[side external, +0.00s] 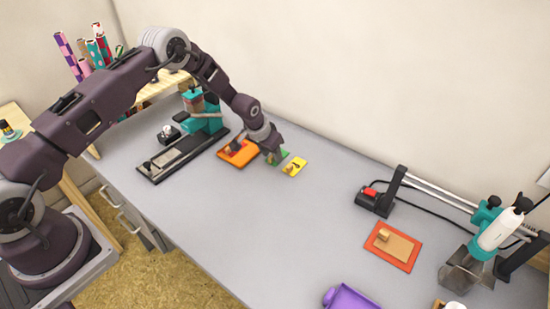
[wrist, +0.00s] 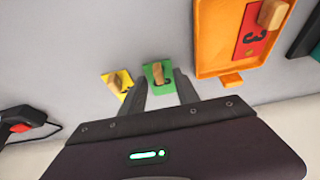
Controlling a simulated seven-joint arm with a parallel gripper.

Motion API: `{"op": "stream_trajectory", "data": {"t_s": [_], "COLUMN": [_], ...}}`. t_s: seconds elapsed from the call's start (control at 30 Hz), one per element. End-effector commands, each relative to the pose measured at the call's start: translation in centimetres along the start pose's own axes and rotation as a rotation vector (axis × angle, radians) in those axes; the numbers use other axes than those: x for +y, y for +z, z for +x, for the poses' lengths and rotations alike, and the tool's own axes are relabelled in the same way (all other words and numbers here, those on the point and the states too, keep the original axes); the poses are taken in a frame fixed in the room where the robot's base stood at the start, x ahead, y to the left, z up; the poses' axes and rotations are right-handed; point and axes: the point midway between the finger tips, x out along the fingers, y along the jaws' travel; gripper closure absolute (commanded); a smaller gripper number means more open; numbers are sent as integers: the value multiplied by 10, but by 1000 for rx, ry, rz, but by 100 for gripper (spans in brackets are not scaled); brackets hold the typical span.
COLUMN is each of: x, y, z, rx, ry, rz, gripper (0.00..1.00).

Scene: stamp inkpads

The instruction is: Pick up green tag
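The green tag (wrist: 167,70) is a small flat plate with a dark mark and a wooden handle, lying on the table. In the wrist view it shows just beyond and between my fingertips. In the side view only part of the green tag (side external: 285,154) shows beside my gripper (side external: 273,158), which hides the rest. My gripper (wrist: 161,78) is open, with one finger toward each side of the tag's handle. I cannot tell whether the fingers touch it. Nothing is held.
A yellow tag (side external: 295,167) with a handle lies close beside the green one. An orange inkpad case (wrist: 215,40) holding a red tag (wrist: 254,33) marked 3 is on the other side. An orange-red pad (side external: 409,263) lies farther right. The table's middle (side external: 330,210) is clear.

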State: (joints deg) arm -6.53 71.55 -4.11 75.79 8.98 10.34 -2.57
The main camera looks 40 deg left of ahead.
Motion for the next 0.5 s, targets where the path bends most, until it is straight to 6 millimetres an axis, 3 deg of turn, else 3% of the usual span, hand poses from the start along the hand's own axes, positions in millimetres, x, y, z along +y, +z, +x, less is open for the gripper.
{"op": "stream_trajectory", "data": {"t_s": [0.2,0.4,0.5], "x": [0,0,0], "y": [0,0,0], "z": [3,2,2], "rx": [-1,-1,-1], "ry": [0,0,0], "rz": [1,1,1], "gripper": [63,100,100]}}
